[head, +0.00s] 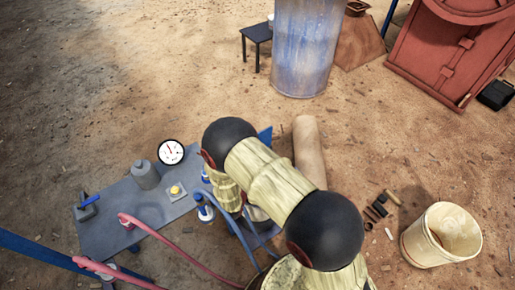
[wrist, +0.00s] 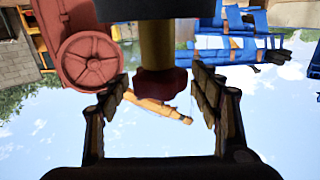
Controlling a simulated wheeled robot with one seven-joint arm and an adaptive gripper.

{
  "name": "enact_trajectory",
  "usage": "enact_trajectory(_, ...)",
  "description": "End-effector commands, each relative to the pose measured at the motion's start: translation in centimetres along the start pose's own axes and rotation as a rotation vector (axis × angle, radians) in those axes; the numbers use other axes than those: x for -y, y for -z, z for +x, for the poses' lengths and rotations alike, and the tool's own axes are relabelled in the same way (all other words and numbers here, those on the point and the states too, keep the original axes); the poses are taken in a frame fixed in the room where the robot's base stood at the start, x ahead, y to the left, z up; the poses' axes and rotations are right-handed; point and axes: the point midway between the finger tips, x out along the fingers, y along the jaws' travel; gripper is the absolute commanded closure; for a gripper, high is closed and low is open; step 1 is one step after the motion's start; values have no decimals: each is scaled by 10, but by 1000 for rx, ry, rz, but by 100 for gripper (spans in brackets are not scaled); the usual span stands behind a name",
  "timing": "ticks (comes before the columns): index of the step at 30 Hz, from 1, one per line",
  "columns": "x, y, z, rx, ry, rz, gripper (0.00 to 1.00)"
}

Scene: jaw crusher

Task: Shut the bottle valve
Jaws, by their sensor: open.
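In the wrist view, which looks upside down with sky at the bottom, my gripper (wrist: 160,78) is open, with one finger on each side of the picture. A dark red knob (wrist: 158,88) on a yellow stem stands in the gap between the fingers. It looks like the bottle valve. I see clear space on both sides of the knob, but its depth relative to the fingertips is hard to tell. In the head view my arm hides the gripper, and I cannot make out the valve there.
In the head view a grey table (head: 112,222) holds a grey canister (head: 145,175), a dial gauge (head: 171,152) and a yellow button (head: 175,191). Red hoses (head: 170,241) cross in front. A cream bucket (head: 418,243) stands right; a blue drum (head: 305,50) stands behind.

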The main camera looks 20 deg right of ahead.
Motion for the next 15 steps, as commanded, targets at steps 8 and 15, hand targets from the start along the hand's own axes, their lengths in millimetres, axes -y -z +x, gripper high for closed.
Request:
enact_trajectory(8,1,0,-12,1,3,0,37)
enact_trajectory(15,2,0,-56,0,6,-1,37)
